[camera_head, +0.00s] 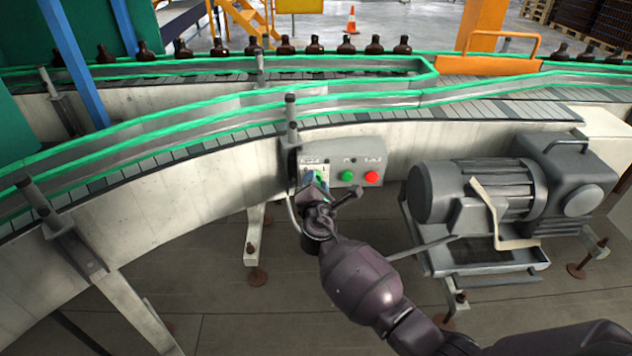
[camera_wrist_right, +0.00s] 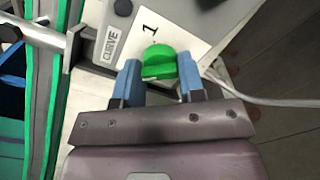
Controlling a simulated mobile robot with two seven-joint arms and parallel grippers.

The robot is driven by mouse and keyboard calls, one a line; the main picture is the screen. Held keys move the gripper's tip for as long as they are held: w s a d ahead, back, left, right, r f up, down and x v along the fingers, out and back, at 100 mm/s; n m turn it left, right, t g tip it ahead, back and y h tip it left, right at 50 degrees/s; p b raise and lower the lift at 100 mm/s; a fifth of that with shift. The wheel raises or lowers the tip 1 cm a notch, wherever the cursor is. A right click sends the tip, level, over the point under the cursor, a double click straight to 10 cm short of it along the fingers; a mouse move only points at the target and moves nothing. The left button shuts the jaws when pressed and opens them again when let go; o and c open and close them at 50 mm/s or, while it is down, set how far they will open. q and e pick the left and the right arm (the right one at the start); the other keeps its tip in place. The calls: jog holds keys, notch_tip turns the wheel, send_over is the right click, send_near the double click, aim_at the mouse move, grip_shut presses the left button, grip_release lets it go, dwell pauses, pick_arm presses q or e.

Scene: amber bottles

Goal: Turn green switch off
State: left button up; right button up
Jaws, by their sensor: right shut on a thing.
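The green switch (camera_head: 320,176) is a rotary knob on the left part of a grey control box (camera_head: 360,155) fixed to the side of the curved conveyor. The knob also shows in the right wrist view (camera_wrist_right: 162,62), on a white plate marked "1", beside a label reading "CURVE". My right gripper (camera_head: 314,186) is at the box and partly covers the knob in the head view. In the wrist view its two blue fingers (camera_wrist_right: 159,68) stand on either side of the knob and are shut on it. My left gripper is not in view.
A green button (camera_head: 347,176) and a red button (camera_head: 371,177) sit just right of the switch. A grey motor (camera_head: 480,190) stands further right. Amber bottles (camera_head: 314,45) stand along the far conveyor. A pale cable (camera_wrist_right: 265,100) runs from the box.

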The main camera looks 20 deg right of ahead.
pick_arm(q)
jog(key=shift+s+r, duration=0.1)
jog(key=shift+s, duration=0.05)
pick_arm(e)
jog(key=shift+r+n, duration=0.1)
jog(key=shift+n, duration=0.3)
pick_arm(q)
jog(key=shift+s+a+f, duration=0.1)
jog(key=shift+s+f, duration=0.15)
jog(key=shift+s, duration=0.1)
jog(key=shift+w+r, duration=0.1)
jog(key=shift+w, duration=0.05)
pick_arm(e)
jog(key=o, duration=0.9)
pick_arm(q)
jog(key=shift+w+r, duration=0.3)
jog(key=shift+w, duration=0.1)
